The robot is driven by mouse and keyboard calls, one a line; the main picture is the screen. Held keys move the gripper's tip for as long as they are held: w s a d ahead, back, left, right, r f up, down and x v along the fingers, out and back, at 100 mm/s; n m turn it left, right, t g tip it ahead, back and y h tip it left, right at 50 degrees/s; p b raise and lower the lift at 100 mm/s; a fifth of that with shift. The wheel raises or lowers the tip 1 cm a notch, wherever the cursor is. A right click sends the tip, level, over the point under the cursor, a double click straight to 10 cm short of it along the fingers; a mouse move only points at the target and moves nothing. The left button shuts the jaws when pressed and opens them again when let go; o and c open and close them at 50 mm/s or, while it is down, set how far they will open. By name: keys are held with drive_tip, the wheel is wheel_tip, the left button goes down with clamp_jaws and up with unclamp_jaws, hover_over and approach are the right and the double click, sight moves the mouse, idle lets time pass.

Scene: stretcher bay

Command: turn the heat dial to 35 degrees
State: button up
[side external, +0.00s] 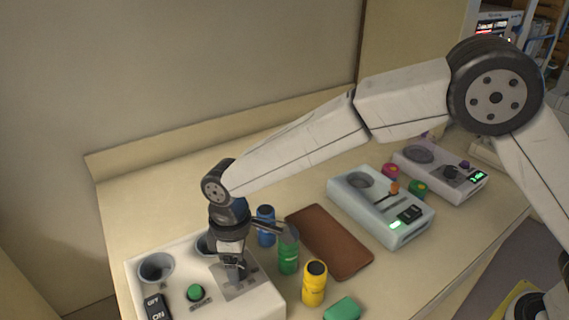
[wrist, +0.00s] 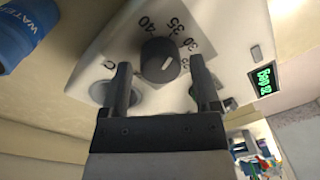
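The heat dial (wrist: 160,60) is a dark round knob with a white mark, on a pale panel with printed numbers including 40, 35 and 30. The mark points up and right, close to the 30. My gripper (wrist: 160,68) is open, with one finger on each side of the dial and a small gap showing at both sides. In the side view, my gripper (side external: 233,270) points down over the white warmer box (side external: 258,300), and the dial is hidden there. A green display (wrist: 264,80) is lit at the right in the wrist view, its text rotated and small.
The box also carries a green button (side external: 195,293), an OFF/ON switch (side external: 156,308) and a round well (side external: 156,267). Blue (side external: 265,225), green (side external: 288,252) and yellow (side external: 314,284) bottles stand close by at the right. A brown tray (side external: 328,240) lies beyond.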

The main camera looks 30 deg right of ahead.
drive_tip(key=shift+r, duration=0.1)
idle(0.3)
drive_tip(key=shift+w+d+r, duration=0.1)
drive_tip(key=shift+r, duration=3.7)
drive_tip(key=d+m, duration=0.1)
drive_tip(key=d, duration=0.2)
drive_tip(key=d+m, duration=0.1)
drive_tip(key=d, duration=0.2)
drive_tip(key=d+f, duration=0.1)
drive_tip(key=d, duration=0.2)
drive_tip(key=shift+w+d+m+t, duration=0.2)
drive_tip(key=shift+d+m+t, duration=0.2)
drive_tip(key=s+d+f+m, duration=0.1)
drive_tip(key=s+d+m, duration=0.1)
drive_tip(key=s+d, duration=0.2)
drive_tip(key=s+d+f+m+t, duration=0.1)
drive_tip(key=s+d+f+m, duration=0.1)
drive_tip(key=d, duration=0.8)
drive_tip(key=s+d+f+m+t, duration=0.1)
drive_tip(key=s+d+m, duration=0.3)
drive_tip(key=s+d, duration=0.3)
drive_tip(key=shift+s+d+f, duration=0.1)
drive_tip(key=shift+d+f, duration=0.2)
drive_tip(key=shift+d, duration=0.2)
